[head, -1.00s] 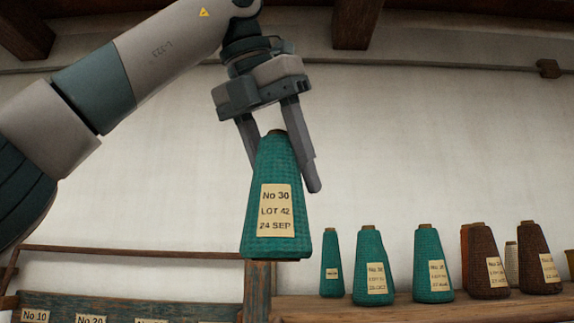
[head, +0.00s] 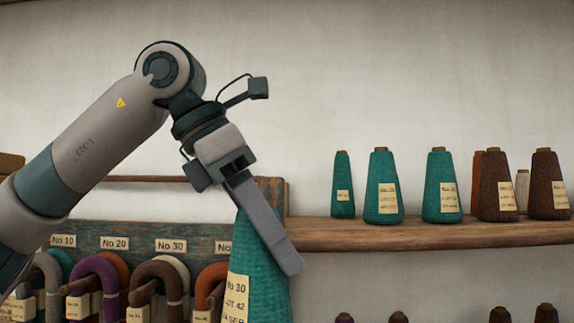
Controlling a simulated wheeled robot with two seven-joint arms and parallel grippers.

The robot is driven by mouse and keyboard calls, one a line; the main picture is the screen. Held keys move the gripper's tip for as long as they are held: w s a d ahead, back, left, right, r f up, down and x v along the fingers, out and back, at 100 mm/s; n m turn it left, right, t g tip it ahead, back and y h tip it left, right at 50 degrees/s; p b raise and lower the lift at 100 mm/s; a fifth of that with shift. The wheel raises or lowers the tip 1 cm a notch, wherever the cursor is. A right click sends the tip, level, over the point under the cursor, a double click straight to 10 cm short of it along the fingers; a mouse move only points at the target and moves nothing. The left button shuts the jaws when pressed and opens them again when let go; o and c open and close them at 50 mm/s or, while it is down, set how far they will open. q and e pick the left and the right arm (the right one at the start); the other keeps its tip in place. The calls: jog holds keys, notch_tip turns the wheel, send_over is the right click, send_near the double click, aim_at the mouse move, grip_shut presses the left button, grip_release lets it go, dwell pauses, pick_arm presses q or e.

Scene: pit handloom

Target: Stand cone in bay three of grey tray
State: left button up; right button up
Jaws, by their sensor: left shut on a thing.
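My left gripper (head: 268,235) is shut on a teal cone (head: 262,280) and holds it near its top, in front of the rack and shelf. The cone's label reads No 30, LOT 42, with a third line partly cut off. It tilts slightly, and its base is below the picture's lower edge. One gripper finger crosses the front of the cone; the other is mostly hidden. The grey tray and its bays are not in view. My right gripper is not in view.
A wooden shelf (head: 400,237) at right carries teal cones (head: 382,185), brown cones (head: 497,185) and others. A rack (head: 130,238) labelled No 10, No 20 and No 30 holds coloured hanks at lower left. Several cone tops show below the shelf.

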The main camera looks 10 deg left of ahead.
pick_arm(q)
jog(key=s+a+f+m+g+y, duration=0.2)
jog(key=f+m, duration=0.6)
jog(key=f, duration=1.3)
jog(key=s+a+f+m+g+y, duration=0.2)
jog(key=f+m, duration=0.6)
jog(key=f, duration=1.3)
jog(key=s+a+f+m+g+y, duration=0.1)
jog(key=a+f+m+g, duration=0.3)
jog(key=f, duration=1.8)
jog(key=s+m+g, duration=0.1)
jog(key=m, duration=0.2)
jog(key=shift+m+g+y, duration=0.4)
jog(key=shift+s, duration=0.1)
notch_tip(320, 180, down, 15)
jog(key=b, duration=1.5)
jog(key=shift+f, duration=0.15)
jog(key=shift+s+a, duration=0.1)
